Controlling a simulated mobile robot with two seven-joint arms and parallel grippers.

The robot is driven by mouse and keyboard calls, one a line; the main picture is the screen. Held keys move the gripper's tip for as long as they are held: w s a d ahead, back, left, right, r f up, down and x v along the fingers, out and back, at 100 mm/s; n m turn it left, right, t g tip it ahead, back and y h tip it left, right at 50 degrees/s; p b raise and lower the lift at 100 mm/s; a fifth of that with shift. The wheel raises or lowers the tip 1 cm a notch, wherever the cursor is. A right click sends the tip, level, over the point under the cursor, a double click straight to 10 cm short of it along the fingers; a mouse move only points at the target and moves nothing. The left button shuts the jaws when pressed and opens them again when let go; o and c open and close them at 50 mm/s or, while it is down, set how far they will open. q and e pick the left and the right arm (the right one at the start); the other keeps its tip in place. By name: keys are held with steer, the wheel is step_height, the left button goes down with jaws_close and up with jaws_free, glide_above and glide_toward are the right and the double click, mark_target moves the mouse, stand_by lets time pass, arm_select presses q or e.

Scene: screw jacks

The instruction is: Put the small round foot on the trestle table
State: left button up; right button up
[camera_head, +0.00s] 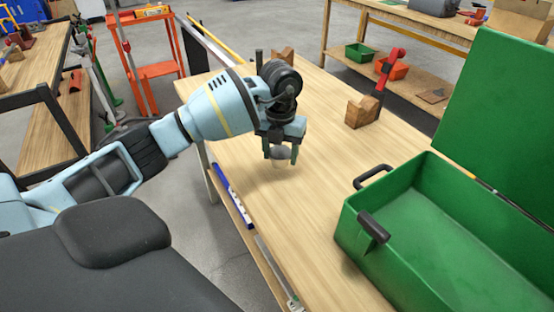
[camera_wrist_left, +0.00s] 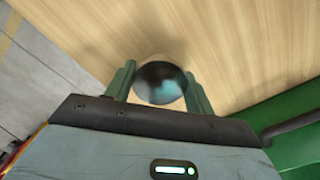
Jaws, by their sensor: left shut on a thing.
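My left gripper (camera_head: 279,154) is over the near part of the wooden trestle table (camera_head: 305,198). It is shut on the small round foot (camera_head: 281,153), a dark, shiny round piece. In the left wrist view the foot (camera_wrist_left: 160,83) sits between the two green fingers of the left gripper (camera_wrist_left: 161,86). The tabletop lies behind it. I cannot tell whether the foot touches the table or hangs just above it. My right gripper is in neither view.
An open green metal box (camera_head: 435,225) with a raised lid stands on the table's right side. A wooden block with a red-handled tool (camera_head: 375,95) stands farther back. A blue-white level (camera_head: 232,192) lies below the left edge. The table's middle is clear.

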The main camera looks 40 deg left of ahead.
mark_target(277, 161)
arm_select(q)
steer(key=shift+w+a, duration=0.1)
steer(key=shift+a, duration=0.3)
steer(key=shift+a+f, duration=0.2)
steer(key=shift+f, duration=1.55)
steer(key=shift+f, duration=0.15)
steer(key=o, duration=1.1)
step_height(277, 161, up, 12)
steer(key=shift+r+p, duration=0.1)
steer(key=shift+p, duration=0.2)
